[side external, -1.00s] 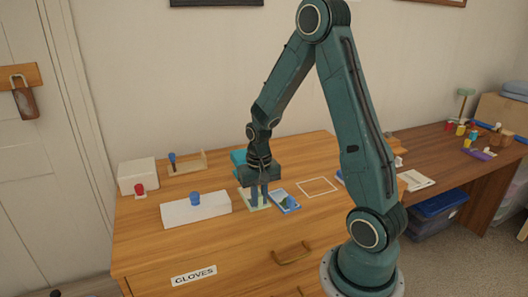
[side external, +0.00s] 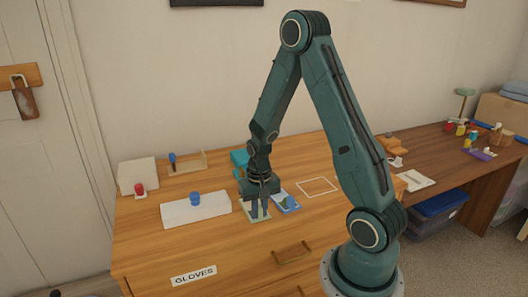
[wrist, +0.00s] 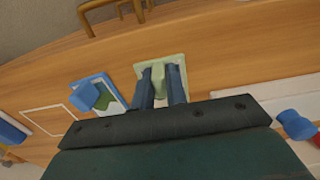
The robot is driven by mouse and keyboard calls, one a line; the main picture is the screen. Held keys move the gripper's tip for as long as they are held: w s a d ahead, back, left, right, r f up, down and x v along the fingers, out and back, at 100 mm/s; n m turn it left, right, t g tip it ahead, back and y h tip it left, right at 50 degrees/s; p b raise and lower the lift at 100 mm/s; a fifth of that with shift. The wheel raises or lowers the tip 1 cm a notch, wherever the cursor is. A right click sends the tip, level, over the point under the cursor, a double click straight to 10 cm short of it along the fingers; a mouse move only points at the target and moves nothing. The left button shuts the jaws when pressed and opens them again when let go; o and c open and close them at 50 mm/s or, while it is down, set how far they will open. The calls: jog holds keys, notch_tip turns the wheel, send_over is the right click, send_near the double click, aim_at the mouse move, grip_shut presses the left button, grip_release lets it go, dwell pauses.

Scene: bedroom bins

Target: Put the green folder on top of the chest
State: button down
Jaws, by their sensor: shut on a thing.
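The pale green folder (side external: 262,217) is at my gripper (side external: 260,212), over the middle of the wooden chest's top (side external: 240,240). In the wrist view the folder (wrist: 144,70) has a green grip block (wrist: 161,88) on it, between my two fingers (wrist: 161,90). My gripper is shut on this block. The fingers hide part of the folder. I cannot tell whether the folder touches the chest top or hangs just above it. The chest carries a GLOVES label (side external: 194,276) on its front.
A blue picture folder (side external: 287,203) lies close on the right of the green one. A white slab with a blue knob (side external: 195,210) is on the left. A white outlined square (side external: 317,187) is bare. A teal object (side external: 240,158) stands behind. The chest's front top is clear.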

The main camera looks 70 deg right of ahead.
jog(key=shift+f, duration=0.1)
jog(key=c, duration=1.4)
grip_release()
notch_tip(320, 180, up, 12)
